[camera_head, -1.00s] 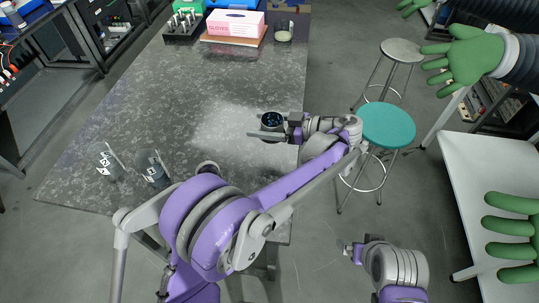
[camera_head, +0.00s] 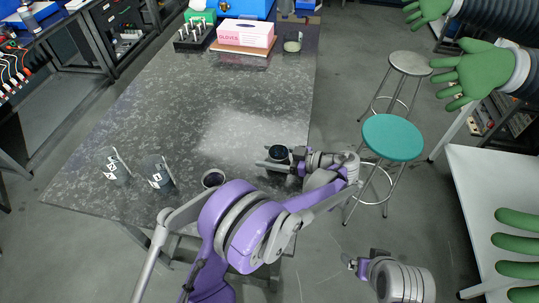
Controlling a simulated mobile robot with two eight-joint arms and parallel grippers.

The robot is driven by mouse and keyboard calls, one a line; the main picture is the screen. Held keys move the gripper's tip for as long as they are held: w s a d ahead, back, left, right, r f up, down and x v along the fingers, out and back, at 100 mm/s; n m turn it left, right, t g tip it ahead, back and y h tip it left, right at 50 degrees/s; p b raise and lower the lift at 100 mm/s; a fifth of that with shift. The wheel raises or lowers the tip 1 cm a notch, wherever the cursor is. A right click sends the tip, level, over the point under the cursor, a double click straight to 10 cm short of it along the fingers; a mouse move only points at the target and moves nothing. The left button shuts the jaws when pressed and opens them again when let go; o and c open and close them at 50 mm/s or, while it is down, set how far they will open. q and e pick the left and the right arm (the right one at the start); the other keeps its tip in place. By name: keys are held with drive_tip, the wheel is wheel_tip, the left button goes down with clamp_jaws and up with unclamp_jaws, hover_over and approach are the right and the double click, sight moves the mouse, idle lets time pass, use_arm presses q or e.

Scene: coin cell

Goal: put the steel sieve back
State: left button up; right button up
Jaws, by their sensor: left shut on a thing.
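The round dark steel sieve (camera_head: 279,152), with a pale rim, is between the fingers of my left gripper (camera_head: 274,160), which is shut on it. It is over the right edge side of the dark stone table (camera_head: 150,120), near the front; its exact height above the table is hard to tell. My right gripper (camera_head: 352,265) hangs low over the floor at the lower right, apart from the table; its jaw opening is too small to judge.
A dark round cup (camera_head: 213,178) stands near the front edge, partly behind my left arm. Two labelled dark holders (camera_head: 112,168) (camera_head: 157,173) stand at the front left. A pink glove box (camera_head: 245,35), a vial rack (camera_head: 195,36) and a jar (camera_head: 292,46) are at the back. Stools stand right.

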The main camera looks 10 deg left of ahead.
use_arm(q)
drive_tip(key=shift+f, duration=0.2)
drive_tip(key=o, duration=1.5)
drive_tip(key=shift+r, duration=0.1)
drive_tip(key=shift+r, duration=0.1)
drive_tip(key=shift+d+r, duration=0.1)
drive_tip(key=shift+d, duration=0.15)
drive_tip(key=v, duration=0.7)
